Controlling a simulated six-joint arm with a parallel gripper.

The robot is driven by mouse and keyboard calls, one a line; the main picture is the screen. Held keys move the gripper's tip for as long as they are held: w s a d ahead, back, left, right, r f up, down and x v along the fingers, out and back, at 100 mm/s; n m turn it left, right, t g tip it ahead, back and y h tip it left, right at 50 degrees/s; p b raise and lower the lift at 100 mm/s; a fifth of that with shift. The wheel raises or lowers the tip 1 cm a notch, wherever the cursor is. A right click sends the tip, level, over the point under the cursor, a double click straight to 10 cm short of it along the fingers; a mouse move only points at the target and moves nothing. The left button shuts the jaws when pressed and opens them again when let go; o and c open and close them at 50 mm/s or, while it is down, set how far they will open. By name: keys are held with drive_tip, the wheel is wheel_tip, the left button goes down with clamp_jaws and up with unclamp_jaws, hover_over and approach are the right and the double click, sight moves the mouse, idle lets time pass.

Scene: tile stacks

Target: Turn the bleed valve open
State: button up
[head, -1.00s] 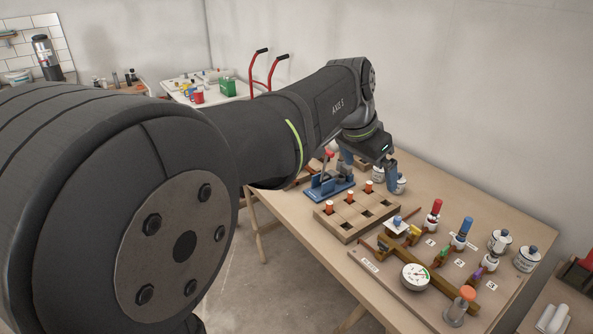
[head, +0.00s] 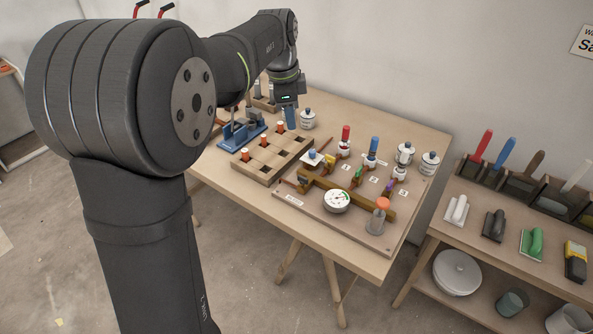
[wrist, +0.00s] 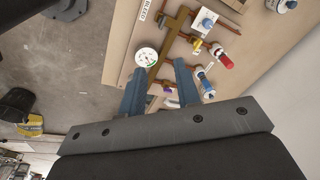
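A label (head: 292,201) lies at the left end of the gauge board (head: 330,224); it reads BLEED in the wrist view (wrist: 143,10). The brown manifold (head: 345,194) ends near it, with a small brown fitting (head: 303,181) there that may be the bleed valve; its handle position is too small to tell. A round white gauge (head: 337,200) sits in front of the manifold. My gripper (head: 290,118) points down behind the wooden block, apart from the board's fittings. In the wrist view its blue fingers (wrist: 160,74) are spread with nothing between them.
The wooden block (head: 270,157) with orange-topped pegs stands left of the board. A tool shelf (head: 520,190) stands right.

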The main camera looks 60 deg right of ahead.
sight(303, 177)
drive_tip(key=d+f+m, duration=0.1)
drive_tip(key=f+m, duration=0.1)
drive_tip(key=f, duration=0.6)
drive_tip(key=d+f+m+y, duration=0.1)
drive_tip(key=d+f+m, duration=0.1)
drive_tip(key=f, duration=0.6)
drive_tip(key=d+f+m+y, duration=0.1)
drive_tip(key=d+f+m, duration=0.1)
drive_tip(key=f, duration=0.5)
drive_tip(key=shift+s+d+f+m, duration=0.1)
drive_tip(key=shift+s+f+m, duration=0.25)
drive_tip(key=shift+m, duration=0.55)
drive_tip(key=shift+w, duration=0.1)
clamp_jaws()
